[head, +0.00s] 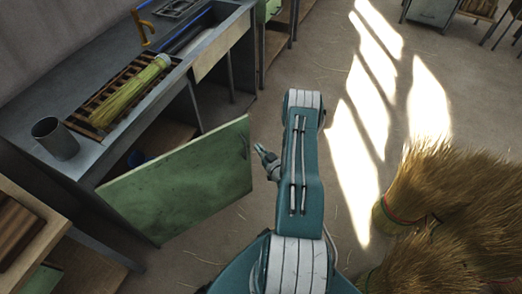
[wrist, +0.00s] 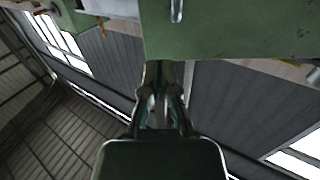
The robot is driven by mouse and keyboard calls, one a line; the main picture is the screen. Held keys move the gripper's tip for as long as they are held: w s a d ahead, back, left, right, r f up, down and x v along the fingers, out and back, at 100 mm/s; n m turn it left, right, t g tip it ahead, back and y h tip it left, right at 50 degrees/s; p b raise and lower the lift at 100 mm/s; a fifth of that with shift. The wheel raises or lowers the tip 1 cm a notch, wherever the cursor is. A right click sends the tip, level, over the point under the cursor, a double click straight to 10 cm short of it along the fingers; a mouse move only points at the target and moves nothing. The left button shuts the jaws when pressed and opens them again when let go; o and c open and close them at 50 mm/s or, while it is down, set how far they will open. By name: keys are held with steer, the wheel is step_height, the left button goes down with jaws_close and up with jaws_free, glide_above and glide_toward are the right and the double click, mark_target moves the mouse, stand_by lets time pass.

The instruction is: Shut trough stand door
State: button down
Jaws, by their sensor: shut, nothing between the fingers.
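The green door (head: 185,180) of the trough stand (head: 75,125) hangs open in the head view, swung out from the stand's front. A small handle sits near its upper right corner. My gripper (head: 264,155) is just right of the door's free edge, apart from it as far as I can tell. In the wrist view my gripper (wrist: 158,105) is shut and empty, and the green door (wrist: 235,30) fills the top, with a metal handle (wrist: 176,10) on it. Whether the fingertips touch the door is hard to tell.
Broom bundles (head: 440,215) stand at the right. A metal cup (head: 54,138) and a straw bundle on a slatted rack (head: 85,123) are on the stand. A wooden table (head: 30,220) is at the lower left. Floor (head: 300,60) beyond my arm is clear.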

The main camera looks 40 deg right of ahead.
mark_target(244, 130)
steer(key=w, duration=0.3)
steer(key=w+d, duration=0.1)
steer(key=w, duration=0.5)
steer(key=shift+w+d, duration=0.15)
steer(key=shift+d, duration=0.1)
